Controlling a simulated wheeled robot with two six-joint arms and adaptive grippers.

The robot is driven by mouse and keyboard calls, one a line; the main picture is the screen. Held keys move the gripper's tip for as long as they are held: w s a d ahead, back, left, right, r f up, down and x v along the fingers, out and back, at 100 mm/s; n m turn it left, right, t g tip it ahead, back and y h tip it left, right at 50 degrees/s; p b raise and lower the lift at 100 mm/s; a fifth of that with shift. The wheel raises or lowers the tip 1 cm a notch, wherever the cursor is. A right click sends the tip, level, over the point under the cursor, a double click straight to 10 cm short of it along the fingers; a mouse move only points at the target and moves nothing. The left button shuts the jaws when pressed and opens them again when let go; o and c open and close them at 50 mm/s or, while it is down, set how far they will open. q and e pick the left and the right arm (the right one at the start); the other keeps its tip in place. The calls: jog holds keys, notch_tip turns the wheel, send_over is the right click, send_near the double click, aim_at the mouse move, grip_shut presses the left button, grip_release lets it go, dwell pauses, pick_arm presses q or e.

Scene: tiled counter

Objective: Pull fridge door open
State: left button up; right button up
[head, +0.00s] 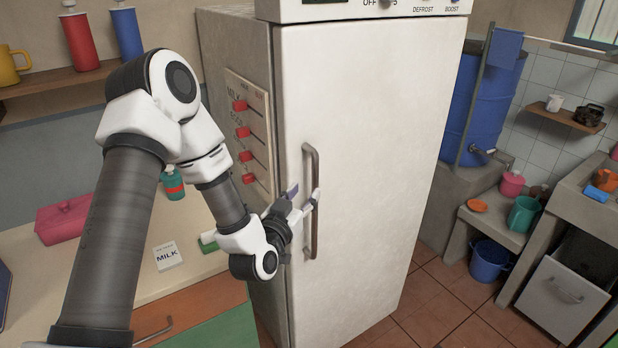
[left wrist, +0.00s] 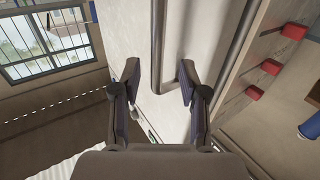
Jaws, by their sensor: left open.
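The white fridge door (head: 370,150) is shut, facing front in the head view. Its grey vertical bar handle (head: 311,165) is on the door's left side. My left gripper (head: 304,204) is at the handle's middle, reaching in from the left, with its fingers by the bar. I cannot tell whether a finger touches the handle. My right gripper is not in view.
Tiled floor (head: 440,305) lies free in front and to the right.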

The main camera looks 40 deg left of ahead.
aim_at(314, 183)
pick_arm(q)
jog(key=w, duration=0.1)
jog(key=w+p, duration=0.1)
jog(key=w, duration=0.3)
jog(key=shift+a+r, duration=0.15)
jog(key=shift+a, duration=0.2)
jog(key=shift+w+p, duration=0.35)
jog(key=shift+w, duration=0.05)
jog(key=shift+w+a+f, duration=0.2)
jog(key=shift+w+a, duration=0.05)
jog(key=shift+w, duration=0.15)
grip_shut()
jog(key=shift+d, duration=0.1)
